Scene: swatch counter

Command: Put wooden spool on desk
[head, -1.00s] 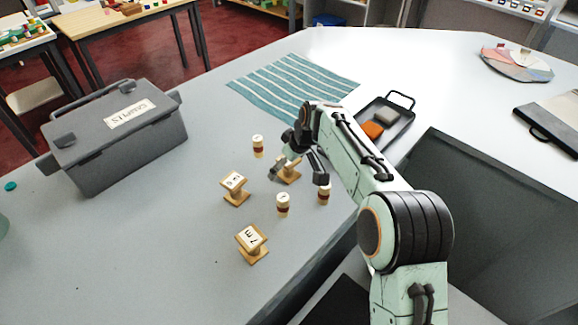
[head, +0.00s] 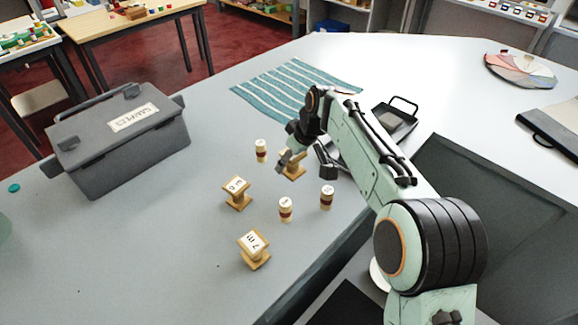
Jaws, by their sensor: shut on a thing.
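The wooden spool (head: 293,166) is in the head view, near the middle of the grey desk (head: 170,235). My gripper (head: 303,163) is shut on it, with a dark finger on either side. My gripper's wrist hides the spool's top. The spool appears slightly above the desk, though the gap is hard to see.
A grey labelled case (head: 120,150) stands left. A striped cloth (head: 285,88) and a black tray (head: 408,112) lie behind.

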